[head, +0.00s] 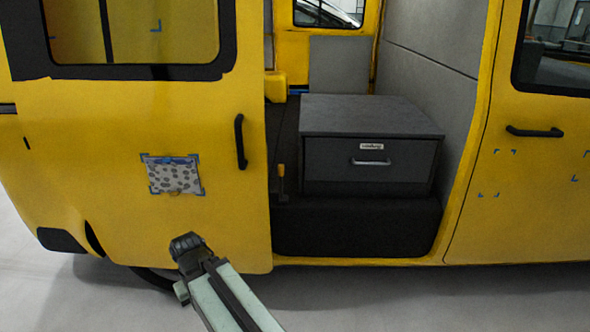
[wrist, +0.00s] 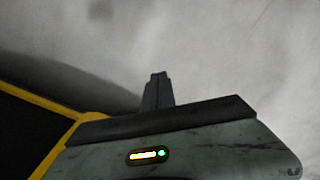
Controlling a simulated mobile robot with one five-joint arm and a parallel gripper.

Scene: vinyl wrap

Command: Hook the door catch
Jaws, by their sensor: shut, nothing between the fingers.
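A yellow van's sliding door (head: 90,130) stands open at the left, with an upright black handle (head: 240,142) near its right edge. A small upright part (head: 281,180), yellow above and dark below, stands at the left side of the doorway. I cannot tell whether it is the door catch. My gripper (head: 186,242) is in front of the door's lower edge, below a patterned patch (head: 173,174) and left of the doorway. In the wrist view my gripper (wrist: 158,76) has its fingers together, empty, over grey floor.
A dark drawer box (head: 340,175) with a metal handle sits on a black step (head: 350,227) inside the doorway. A closed yellow door (head: 530,210) is at the right. Grey floor (head: 480,305) is clear in front. The wrist view shows a yellow-edged dark panel (wrist: 28,130) at left.

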